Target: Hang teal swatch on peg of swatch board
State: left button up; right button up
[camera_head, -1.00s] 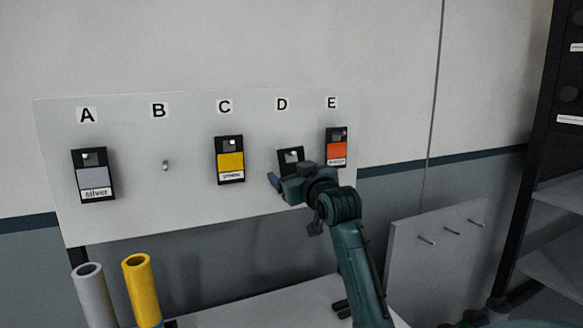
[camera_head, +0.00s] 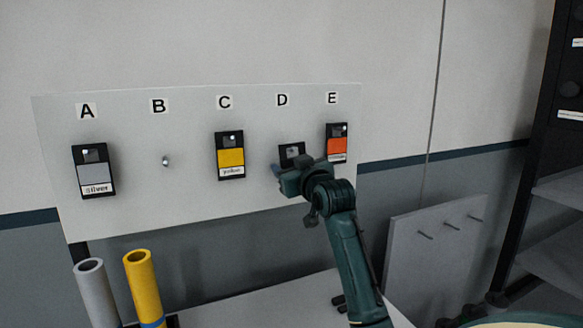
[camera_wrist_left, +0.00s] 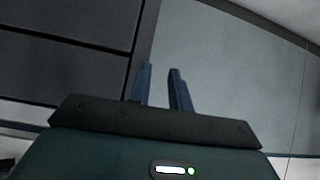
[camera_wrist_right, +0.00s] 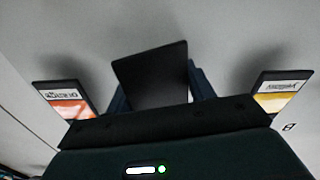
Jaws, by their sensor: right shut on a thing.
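The swatch board (camera_head: 120,215) is a pale panel lettered A to E. My right gripper (camera_head: 283,172) is under letter D, shut on a dark-framed swatch (camera_head: 292,150) with a window at its top. The gripper hides the swatch's lower part, so its colour does not show. In the right wrist view the swatch (camera_wrist_right: 152,75) shows only its dark face between the fingers, close to the board. I cannot tell whether the D peg is through its hole. My left gripper (camera_wrist_left: 160,75) shows only in the left wrist view, fingers apart and empty.
Silver (camera_head: 94,172), yellow (camera_head: 230,156) and orange (camera_head: 336,144) swatches hang at A, C and E; orange is close to my right gripper. The B peg (camera_head: 166,161) is bare. Grey (camera_head: 95,290) and yellow (camera_head: 142,285) rolls stand below. A smaller pegged panel (camera_head: 430,255) is right.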

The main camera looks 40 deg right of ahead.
jog(key=shift+c, duration=0.8)
jog(key=o, duration=1)
jog(key=shift+o, duration=0.2)
jog(key=shift+s, duration=0.1)
pick_arm(q)
jog(key=b, duration=0.3)
jog(key=shift+w+d+f, duration=0.15)
jog(key=shift+d+f, duration=0.15)
jog(key=shift+f, duration=0.1)
pick_arm(e)
jog(key=v, duration=1.3)
pick_arm(q)
jog(key=shift+w+t, duration=0.15)
jog(key=shift+t, duration=0.15)
